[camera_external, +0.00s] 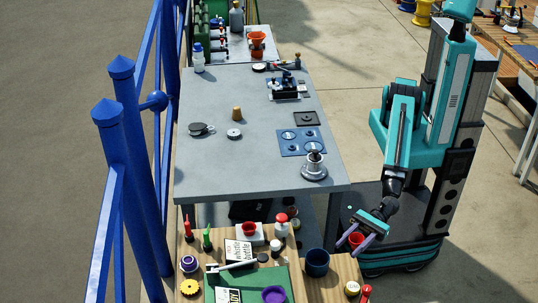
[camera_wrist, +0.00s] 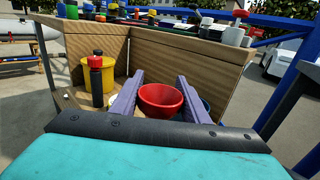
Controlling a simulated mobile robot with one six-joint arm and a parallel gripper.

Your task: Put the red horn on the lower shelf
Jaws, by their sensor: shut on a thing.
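The red horn (camera_external: 357,239) looks like a small flared red cup, open side up. My gripper (camera_external: 362,238) is shut on it. In the wrist view the horn (camera_wrist: 160,103) sits between the two purple fingers of my gripper (camera_wrist: 160,82), its lower part partly hidden. A low wooden surface (camera_external: 335,288), which appears to be the lower shelf, lies beside the front table. The horn is at the right edge of this surface in the outside view. I cannot tell whether the horn touches it.
A dark blue cup (camera_external: 317,262) stands on the low wooden surface. A yellow pot (camera_wrist: 97,77) and a black bottle with a red cap (camera_wrist: 96,78) stand left of the horn in the wrist view. Wooden panels (camera_wrist: 170,60) rise behind. The upper table (camera_external: 215,250) is crowded.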

